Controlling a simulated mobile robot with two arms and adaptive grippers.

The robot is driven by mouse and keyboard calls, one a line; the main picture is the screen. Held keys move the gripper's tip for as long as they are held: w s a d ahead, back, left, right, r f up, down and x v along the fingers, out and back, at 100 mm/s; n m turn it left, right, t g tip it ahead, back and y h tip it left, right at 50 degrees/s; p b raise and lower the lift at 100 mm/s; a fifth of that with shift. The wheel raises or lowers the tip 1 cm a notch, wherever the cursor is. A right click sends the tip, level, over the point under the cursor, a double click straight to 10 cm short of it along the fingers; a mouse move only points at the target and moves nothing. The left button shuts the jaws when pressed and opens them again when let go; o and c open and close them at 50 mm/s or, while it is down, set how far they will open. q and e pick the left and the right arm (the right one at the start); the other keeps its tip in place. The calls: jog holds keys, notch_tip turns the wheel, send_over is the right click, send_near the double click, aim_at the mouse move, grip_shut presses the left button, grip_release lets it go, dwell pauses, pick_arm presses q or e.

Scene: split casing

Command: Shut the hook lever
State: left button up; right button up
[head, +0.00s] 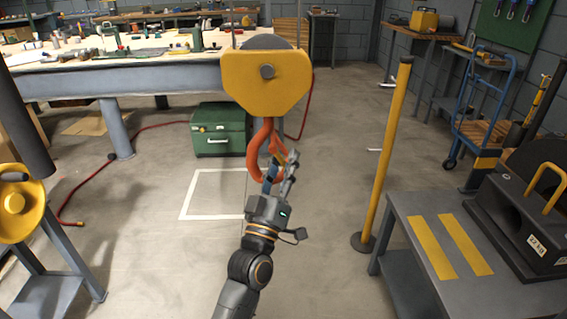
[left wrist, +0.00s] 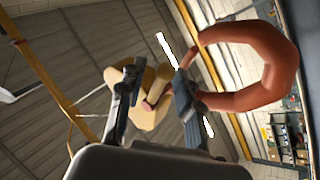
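A yellow hook block (head: 266,82) hangs in the middle of the head view, with an orange-red hook (head: 255,152) below it. A slim orange lever (head: 279,147) shows on the hook's right side. The hook curves large at the right of the left wrist view (left wrist: 268,65). My left gripper (head: 281,168) is at the hook's lower right, close to the lever and partly covering it. In the left wrist view its two fingers (left wrist: 157,85) stand apart. A tan-yellow body with a reddish part shows beyond the gap; contact cannot be told. My right gripper is out of view.
A yellow post (head: 386,150) stands right of the hook. A grey table (head: 455,285) with a dark weight (head: 530,205) is at the lower right. A green case (head: 220,130) sits on the floor behind. A yellow round thing (head: 18,203) is at left.

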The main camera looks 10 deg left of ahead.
pick_arm(q)
jog(key=d+v, duration=0.1)
jog(key=v, duration=1.1)
jog(key=shift+a, duration=0.5)
